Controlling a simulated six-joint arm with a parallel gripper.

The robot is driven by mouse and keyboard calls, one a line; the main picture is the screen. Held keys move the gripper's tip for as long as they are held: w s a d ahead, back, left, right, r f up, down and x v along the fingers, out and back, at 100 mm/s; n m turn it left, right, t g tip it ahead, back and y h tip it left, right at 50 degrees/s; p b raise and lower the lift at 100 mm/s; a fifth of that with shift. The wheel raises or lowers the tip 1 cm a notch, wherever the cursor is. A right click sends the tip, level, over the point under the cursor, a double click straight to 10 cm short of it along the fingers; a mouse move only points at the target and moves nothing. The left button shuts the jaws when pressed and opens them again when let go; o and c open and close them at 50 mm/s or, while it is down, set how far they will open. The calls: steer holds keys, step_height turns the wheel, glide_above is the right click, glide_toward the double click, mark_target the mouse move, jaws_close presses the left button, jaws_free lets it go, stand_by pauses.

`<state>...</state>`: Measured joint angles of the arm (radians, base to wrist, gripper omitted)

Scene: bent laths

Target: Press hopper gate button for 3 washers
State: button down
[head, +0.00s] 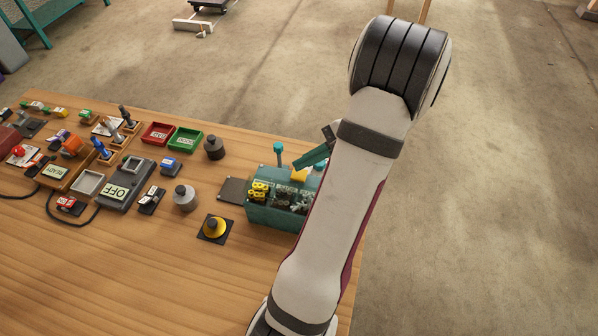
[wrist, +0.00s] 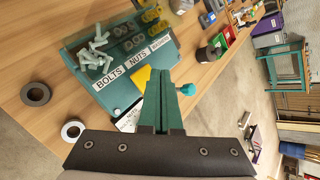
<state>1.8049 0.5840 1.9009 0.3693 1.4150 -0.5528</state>
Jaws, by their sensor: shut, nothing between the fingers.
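The teal hopper box (head: 262,216) stands at the table's right side, partly hidden behind my arm. In the wrist view, its front (wrist: 113,88) has labels reading BOLTS and NUTS, and a third that looks like WASHERS. Pale bolts (wrist: 95,48) fill one compartment; dark and yellow pieces lie in the others. A yellow part (wrist: 138,77) shows on the hopper beside my fingers; I cannot tell whether it is the gate button. My gripper (wrist: 163,75) has teal fingers, shut and empty, over the hopper near the third label. I cannot tell whether they touch it. A teal knob (wrist: 188,89) is right of the fingers.
A yellow round button on a black plate (head: 214,228) sits left of the hopper. Red (head: 158,133) and green (head: 185,139) trays and several devices crowd the left. The table's front is clear.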

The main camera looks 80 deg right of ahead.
mark_target(304, 173)
steer(key=shift+f, duration=0.15)
stand_by(0.7)
steer(key=shift+f, duration=0.3)
steer(key=shift+f, duration=0.75)
stand_by(0.8)
steer(key=shift+r, duration=1.2)
steer(key=shift+r, duration=0.1)
steer(key=shift+r, duration=2.4)
